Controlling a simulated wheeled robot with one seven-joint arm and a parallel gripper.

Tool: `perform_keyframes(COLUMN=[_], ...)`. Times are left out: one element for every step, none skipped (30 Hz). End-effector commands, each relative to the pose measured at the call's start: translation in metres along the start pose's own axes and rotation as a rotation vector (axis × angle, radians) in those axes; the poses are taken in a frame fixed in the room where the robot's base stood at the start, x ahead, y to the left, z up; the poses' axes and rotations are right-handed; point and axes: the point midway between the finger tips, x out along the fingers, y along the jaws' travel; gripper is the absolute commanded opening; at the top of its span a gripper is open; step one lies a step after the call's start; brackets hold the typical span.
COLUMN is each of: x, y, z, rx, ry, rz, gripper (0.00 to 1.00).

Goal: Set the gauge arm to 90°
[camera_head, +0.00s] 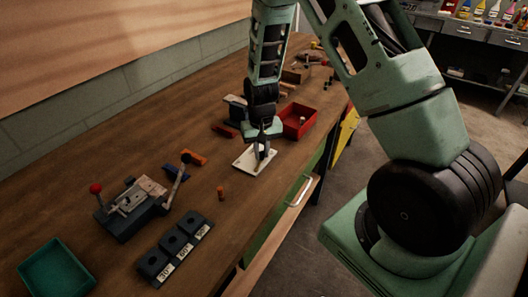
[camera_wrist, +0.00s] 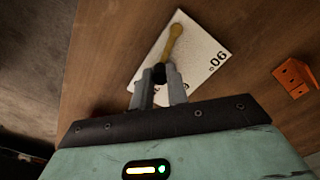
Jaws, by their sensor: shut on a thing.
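The gauge is a white plate (camera_head: 243,158) flat on the bench; it also shows in the wrist view (camera_wrist: 203,50), with a "90°" mark near its right corner. Another mark by my right finger is partly hidden. The brass-coloured gauge arm (camera_wrist: 172,38) lies across the plate, its round end near the top corner and its other end between my fingers. My gripper (camera_wrist: 160,74) is shut on the dark knob at that near end. In the head view my gripper (camera_head: 262,154) points down over the plate and hides most of the arm.
A red bin (camera_head: 299,121) stands just behind the plate. An orange block (camera_wrist: 294,77) lies to the plate's right in the wrist view. A clamp fixture (camera_head: 130,210), dark labelled blocks (camera_head: 173,243) and a teal tray (camera_head: 55,274) are at front left. A small orange peg (camera_head: 221,193) stands nearby.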

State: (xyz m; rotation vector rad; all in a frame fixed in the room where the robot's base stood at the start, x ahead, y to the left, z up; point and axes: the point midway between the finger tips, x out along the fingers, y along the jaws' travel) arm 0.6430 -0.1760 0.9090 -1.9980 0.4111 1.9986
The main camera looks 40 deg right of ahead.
Motion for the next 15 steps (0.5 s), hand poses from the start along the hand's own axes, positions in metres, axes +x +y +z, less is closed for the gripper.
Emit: perform_keyframes(x=[0.001,0.001,0.001,0.001,0.001,0.0,0.0,0.0,0.0,0.0,0.0,0.0,0.0,0.0,0.0], y=[-0.002,-0.003,-0.005,-0.006,-0.007,-0.009,-0.011,-0.012,-0.014,-0.015,-0.017,-0.018,-0.02,-0.021,-0.023], z=[-0.002,-0.002,-0.003,-0.004,-0.004,-0.005,-0.005,-0.006,-0.007,-0.007,-0.007,-0.008,-0.008,-0.008,-0.008], rx=[-0.044,-0.07,-0.109,-0.137,-0.167,-0.205,-0.234,-0.262,-0.299,-0.329,-0.356,-0.396,-0.423,-0.452,-0.49], ry=[0.0,0.0,0.0,-0.001,-0.001,-0.001,-0.001,0.0,0.0,0.0,0.0,0.0,0.0,0.0,0.0], rz=[-0.001,-0.001,0.0,-0.001,0.0,-0.001,-0.001,-0.001,-0.001,-0.001,-0.001,-0.001,-0.001,-0.001,0.0], gripper=[0.0,0.0,0.0,0.0,0.0,0.0,0.0,0.0,0.0,0.0,0.0,0.0,0.0,0.0,0.0])
